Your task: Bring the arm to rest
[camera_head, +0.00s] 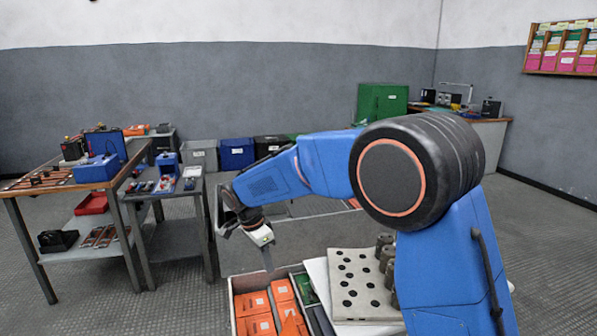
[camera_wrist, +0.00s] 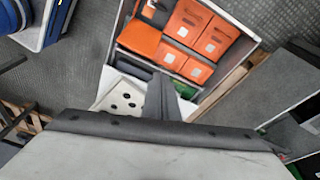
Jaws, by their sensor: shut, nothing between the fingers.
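My blue arm reaches from the right across the middle of the head view, bent at a large black joint. My gripper (camera_head: 267,266) hangs at its left end, pointing down, above the back edge of a tray (camera_head: 232,301) of orange boxes. In the wrist view the fingers of my gripper (camera_wrist: 161,98) are together and hold nothing. The orange boxes (camera_wrist: 201,34) lie beyond the fingertips in that view; I cannot tell the exact gap between them.
A white board with dark holes (camera_head: 362,284) lies right of the tray, with grey cylinders (camera_head: 388,262) beside it. Wooden (camera_head: 18,192) and grey (camera_head: 178,190) tables stand at left. Open floor lies at left front.

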